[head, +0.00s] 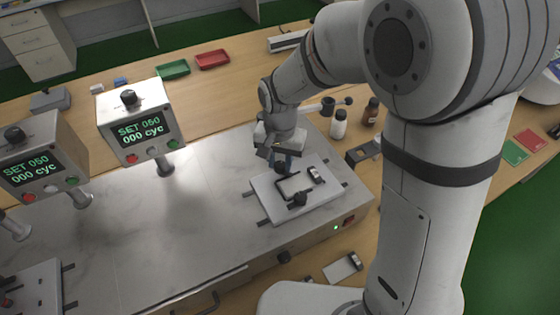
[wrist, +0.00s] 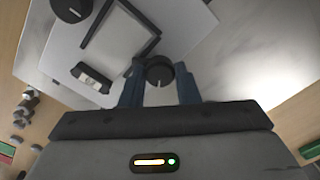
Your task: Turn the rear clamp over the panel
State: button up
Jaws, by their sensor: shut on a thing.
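My gripper (head: 284,163) reaches down to the rear edge of a white fixture plate (head: 325,194). In the wrist view its blue fingers (wrist: 159,84) are closed on the sides of the round black knob of the rear clamp (wrist: 160,70). A light mark shows on the knob. In the head view the rear clamp (head: 281,168) is partly hidden by the gripper. A pale panel with a dark border (wrist: 120,40) lies beside the knob. I cannot tell whether the clamp overlaps the panel. The front clamp (head: 297,199) has another black knob (wrist: 72,8) across the panel.
A small black-and-white part (head: 315,174) sits on the plate beside the panel. Two display boxes (head: 137,130) (head: 45,165) stand on posts to the left. Bottles (head: 339,124) stand behind the plate. The metal bench top (head: 205,185) left of the plate is clear.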

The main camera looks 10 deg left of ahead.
aim_at(280, 164)
jog(key=shift+m, duration=0.6)
jog(key=o, duration=1)
jog(key=shift+c, duration=0.2)
jog(key=shift+r, duration=0.15)
notch_tip(280, 164, up, 8)
jog(key=shift+f, duration=0.2)
